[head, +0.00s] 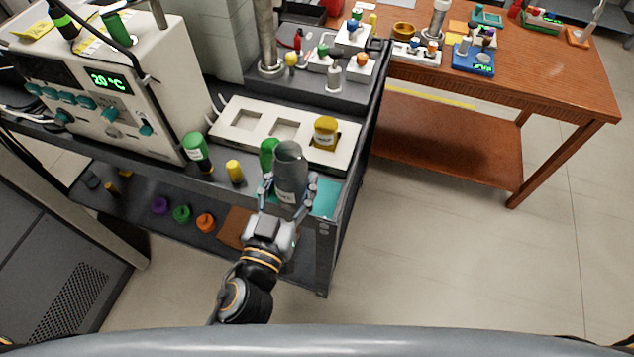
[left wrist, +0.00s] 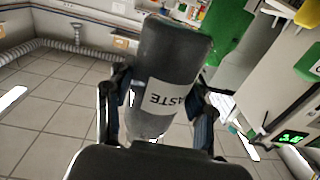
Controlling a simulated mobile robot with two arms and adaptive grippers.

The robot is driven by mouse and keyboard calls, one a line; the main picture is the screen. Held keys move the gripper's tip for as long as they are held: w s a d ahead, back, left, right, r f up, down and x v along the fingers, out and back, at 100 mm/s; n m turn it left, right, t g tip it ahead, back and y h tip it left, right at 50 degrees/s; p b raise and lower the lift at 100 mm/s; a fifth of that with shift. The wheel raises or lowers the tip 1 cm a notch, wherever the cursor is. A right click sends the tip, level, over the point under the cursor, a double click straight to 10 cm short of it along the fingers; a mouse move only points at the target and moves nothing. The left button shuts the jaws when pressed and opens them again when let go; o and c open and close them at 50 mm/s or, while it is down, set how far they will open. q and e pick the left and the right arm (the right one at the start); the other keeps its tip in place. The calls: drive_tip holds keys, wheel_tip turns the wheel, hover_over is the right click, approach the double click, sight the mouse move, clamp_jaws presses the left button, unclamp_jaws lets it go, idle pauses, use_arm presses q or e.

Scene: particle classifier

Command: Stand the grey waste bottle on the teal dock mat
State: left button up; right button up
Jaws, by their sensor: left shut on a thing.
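The grey waste bottle (head: 289,172) is upright or nearly so in the head view, at the front of the dark cart. My left gripper (head: 287,194) is shut on it around its lower body. In the left wrist view the bottle (left wrist: 168,75) fills the space between the fingers (left wrist: 158,115), and its label shows part of the word WASTE. I cannot tell whether the bottle's base touches anything. My right gripper is not in view.
A green-capped bottle (head: 268,153) stands close behind the grey one. A white rack (head: 250,122) holds a yellow jar (head: 325,132). Another green-capped bottle (head: 196,150) and a yellow vial (head: 234,171) stand to the left. The cart's raised edge (head: 366,140) is at right.

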use_arm(q)
drive_tip(key=shift+w+d+f, duration=0.3)
drive_tip(key=shift+w+d, duration=0.1)
drive_tip(key=shift+w, duration=0.2)
drive_tip(key=shift+w+d+f, duration=0.25)
drive_tip(key=shift+w+d, duration=0.15)
drive_tip(key=shift+w, duration=0.15)
drive_tip(key=w+d+f+b, duration=0.2)
drive_tip(key=f, duration=0.1)
drive_tip(key=w+f+b, duration=0.1)
drive_tip(key=f+b, duration=0.1)
drive_tip(key=shift+w+d+f, duration=0.2)
drive_tip(key=shift+w+d, duration=0.1)
drive_tip(key=shift+d, duration=0.1)
drive_tip(key=f+b, duration=0.1)
drive_tip(key=f, duration=0.1)
drive_tip(key=f+b, duration=0.1)
drive_tip(key=f, duration=0.1)
drive_tip(key=shift+w+d+b, duration=0.25)
drive_tip(key=shift+b, duration=0.05)
drive_tip(key=shift+r, duration=0.15)
drive_tip(key=shift+f, duration=0.25)
drive_tip(key=o, duration=1.4)
